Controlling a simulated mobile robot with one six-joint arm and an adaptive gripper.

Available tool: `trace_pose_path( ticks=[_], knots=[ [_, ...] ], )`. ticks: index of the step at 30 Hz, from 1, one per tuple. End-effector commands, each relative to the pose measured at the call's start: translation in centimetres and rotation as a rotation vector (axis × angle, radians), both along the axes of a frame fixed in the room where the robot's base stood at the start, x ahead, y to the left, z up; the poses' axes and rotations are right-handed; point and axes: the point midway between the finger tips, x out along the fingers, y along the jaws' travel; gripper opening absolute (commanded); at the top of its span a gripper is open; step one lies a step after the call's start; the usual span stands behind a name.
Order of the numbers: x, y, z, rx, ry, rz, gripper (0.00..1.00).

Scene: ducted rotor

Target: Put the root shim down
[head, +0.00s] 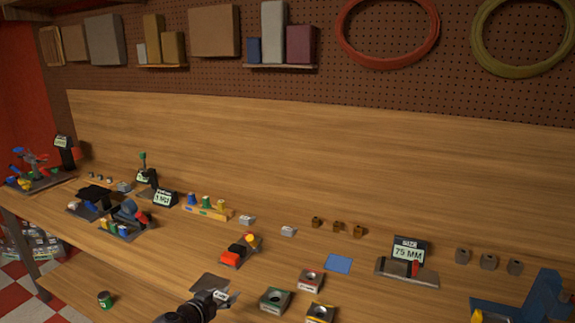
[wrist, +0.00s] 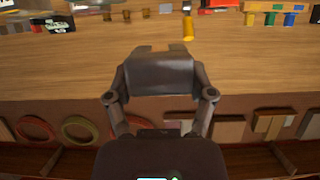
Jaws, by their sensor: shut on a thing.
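My gripper (head: 212,299) is low in the head view, over the front part of the bench. It is shut on a small pale piece with dark marks (head: 224,296), which I take for the root shim. The fingers hide part of it. In the wrist view the dark gripper (wrist: 160,52) fills the middle, and the shim cannot be made out there. A dark grey flat plate (head: 209,283) lies just behind the fingertips. A flat blue pad (head: 338,263) lies bare on the bench to the right.
Square blocks with round openings, green (head: 275,300), red (head: 310,281) and yellow (head: 320,314), stand right of my gripper. A red and black fixture (head: 240,252) stands behind it. A gauge marked 75 MM (head: 408,254) stands further right. Bare wood lies around the blue pad.

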Motion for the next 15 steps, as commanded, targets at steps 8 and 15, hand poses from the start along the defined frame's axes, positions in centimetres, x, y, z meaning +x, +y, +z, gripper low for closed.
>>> trace_pose_path(
  ticks=[8, 15],
  knots=[
    [0.0, 0.0, 2.9, 0.000, 0.000, 0.000, 0.16],
    [0.0, 0.0, 3.2, 0.000, 0.000, 0.000, 0.16]
  ],
)
